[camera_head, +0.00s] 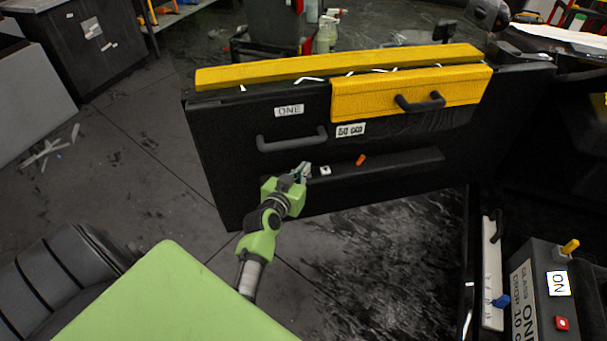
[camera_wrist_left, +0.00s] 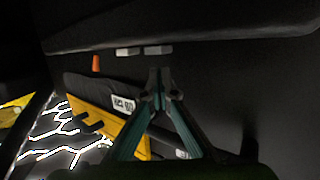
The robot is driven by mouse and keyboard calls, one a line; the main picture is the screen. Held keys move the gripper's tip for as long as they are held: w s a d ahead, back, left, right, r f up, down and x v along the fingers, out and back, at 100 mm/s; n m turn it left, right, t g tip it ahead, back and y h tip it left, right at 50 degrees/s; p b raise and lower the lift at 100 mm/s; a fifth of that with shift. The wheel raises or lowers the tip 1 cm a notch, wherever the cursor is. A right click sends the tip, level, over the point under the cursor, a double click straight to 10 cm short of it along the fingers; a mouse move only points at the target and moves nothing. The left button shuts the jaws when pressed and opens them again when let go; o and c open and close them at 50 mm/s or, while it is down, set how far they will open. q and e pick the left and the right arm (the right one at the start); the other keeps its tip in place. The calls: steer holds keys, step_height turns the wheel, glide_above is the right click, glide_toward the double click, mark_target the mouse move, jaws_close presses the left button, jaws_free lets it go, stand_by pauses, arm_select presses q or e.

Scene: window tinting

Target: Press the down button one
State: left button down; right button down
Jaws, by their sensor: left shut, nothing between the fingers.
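A black door panel (camera_head: 350,190) with a label reading ONE (camera_head: 289,110) stands before me. Small pale buttons sit along its armrest ledge. One white button (camera_head: 325,170) shows just right of my left gripper (camera_head: 304,169). In the left wrist view two pale buttons (camera_wrist_left: 128,51) (camera_wrist_left: 158,49) lie side by side. My left gripper (camera_wrist_left: 158,73) is shut and empty, its tips close to the right-hand one of that pair. I cannot tell whether they touch. The button markings are too small to read. My right gripper is not in view.
An orange piece (camera_head: 361,160) stands on the same ledge to the right. A dark handle (camera_head: 292,140) sticks out above my gripper. A yellow panel (camera_head: 410,93) with a handle covers the upper right. A control box (camera_head: 540,290) stands at the lower right.

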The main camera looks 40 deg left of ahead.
arm_select(q)
steer(key=shift+f, duration=0.8)
steer(key=shift+f, duration=0.1)
